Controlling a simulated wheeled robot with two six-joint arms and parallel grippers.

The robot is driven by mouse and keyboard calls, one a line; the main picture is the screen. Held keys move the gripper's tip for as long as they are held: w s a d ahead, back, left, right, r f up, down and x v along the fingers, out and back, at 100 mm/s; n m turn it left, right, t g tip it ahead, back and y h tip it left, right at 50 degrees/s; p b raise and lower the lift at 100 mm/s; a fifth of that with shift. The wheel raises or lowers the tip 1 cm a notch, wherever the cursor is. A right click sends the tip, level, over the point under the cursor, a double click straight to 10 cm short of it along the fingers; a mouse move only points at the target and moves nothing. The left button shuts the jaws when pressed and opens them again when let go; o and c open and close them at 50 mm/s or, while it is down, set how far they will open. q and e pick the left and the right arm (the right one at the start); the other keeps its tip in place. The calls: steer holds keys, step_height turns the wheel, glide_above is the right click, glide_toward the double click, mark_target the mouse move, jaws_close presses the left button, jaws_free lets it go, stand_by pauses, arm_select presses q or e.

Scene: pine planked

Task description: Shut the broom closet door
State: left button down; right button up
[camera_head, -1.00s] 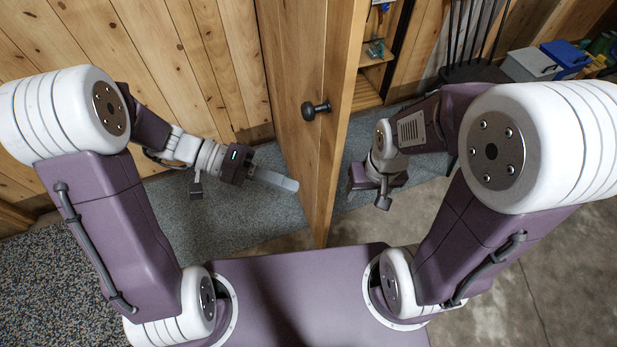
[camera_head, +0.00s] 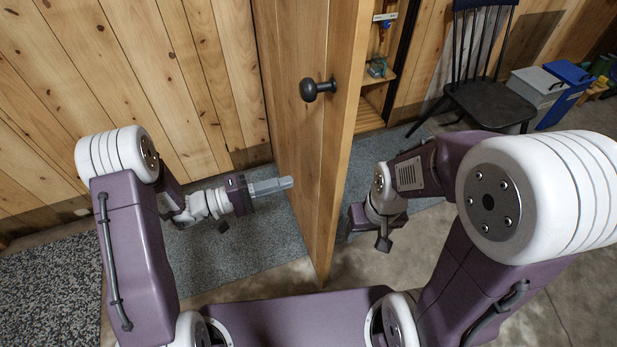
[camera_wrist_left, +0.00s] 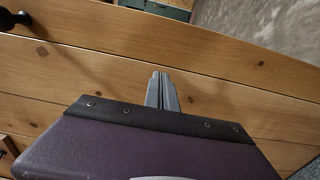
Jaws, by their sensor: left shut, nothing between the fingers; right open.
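The wooden broom closet door (camera_head: 290,120) stands open, its edge turned towards me, with a dark round knob (camera_head: 317,89) on its left face. My left gripper (camera_head: 288,183) is shut and empty, its fingertips at or very near the door's left face, below the knob. In the left wrist view the shut fingers (camera_wrist_left: 162,92) point at the door planks (camera_wrist_left: 230,60), and the knob (camera_wrist_left: 14,18) shows at the top left. Whether they touch cannot be told. My right gripper (camera_head: 366,228) is on the other side of the door, apart from it; its fingers are mostly hidden.
Closet shelves (camera_head: 375,80) with small items show behind the door. A black chair (camera_head: 485,95) and grey and blue bins (camera_head: 540,90) stand at the right. A grey mat (camera_head: 225,250) lies on the floor.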

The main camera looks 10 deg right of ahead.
mark_target(320, 173)
arm_select(q)
steer(key=x, duration=0.7)
steer(key=shift+b, duration=0.35)
steer(key=shift+d, duration=0.1)
